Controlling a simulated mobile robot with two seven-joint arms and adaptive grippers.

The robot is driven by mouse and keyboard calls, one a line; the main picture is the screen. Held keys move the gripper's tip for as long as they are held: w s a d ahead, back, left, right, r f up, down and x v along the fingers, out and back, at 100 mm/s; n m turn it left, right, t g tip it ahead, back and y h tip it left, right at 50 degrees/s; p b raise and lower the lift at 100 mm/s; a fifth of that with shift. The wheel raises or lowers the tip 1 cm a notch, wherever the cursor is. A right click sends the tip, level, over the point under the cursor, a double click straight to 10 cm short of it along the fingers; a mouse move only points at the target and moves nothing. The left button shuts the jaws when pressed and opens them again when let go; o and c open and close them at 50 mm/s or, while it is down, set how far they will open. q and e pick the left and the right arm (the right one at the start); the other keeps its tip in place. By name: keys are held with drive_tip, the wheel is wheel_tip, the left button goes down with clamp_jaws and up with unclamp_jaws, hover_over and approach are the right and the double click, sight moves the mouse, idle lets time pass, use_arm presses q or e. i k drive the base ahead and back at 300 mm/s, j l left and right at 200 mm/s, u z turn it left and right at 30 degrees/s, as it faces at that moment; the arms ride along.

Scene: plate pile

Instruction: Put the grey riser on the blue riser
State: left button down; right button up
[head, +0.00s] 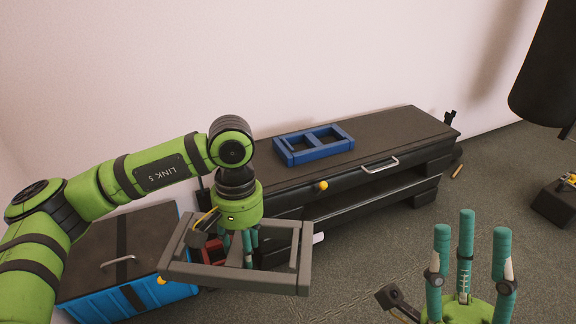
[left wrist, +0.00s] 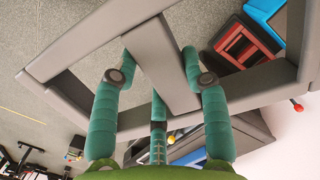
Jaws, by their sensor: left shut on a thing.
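The grey riser (head: 235,280) is a rectangular frame with a middle bar. My left gripper (head: 238,258) is shut on that middle bar and holds the riser in the air, in front of the black bench's left end. In the left wrist view the fingers close around the middle bar of the grey riser (left wrist: 162,65). The blue riser (head: 316,151), a similar frame, lies flat on the bench top, behind and to the right of the grey one. My right gripper (head: 470,235) is open and empty at the lower right, fingers pointing up.
The black bench (head: 400,132) has bare top on both sides of the blue riser. A blue box (head: 178,292) with a dark lid stands at the left. A red object (head: 212,252) shows through the grey frame. A black hanging bag (head: 545,70) is at the right.

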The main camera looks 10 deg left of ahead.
sight(314, 139)
drive_tip(key=i+l+u, duration=0.1)
drive_tip(key=i+l, duration=0.5)
drive_tip(key=i, duration=0.3)
drive_tip(key=i+l+u, duration=0.15)
drive_tip(key=i+l, duration=0.55)
drive_tip(key=i, duration=0.15)
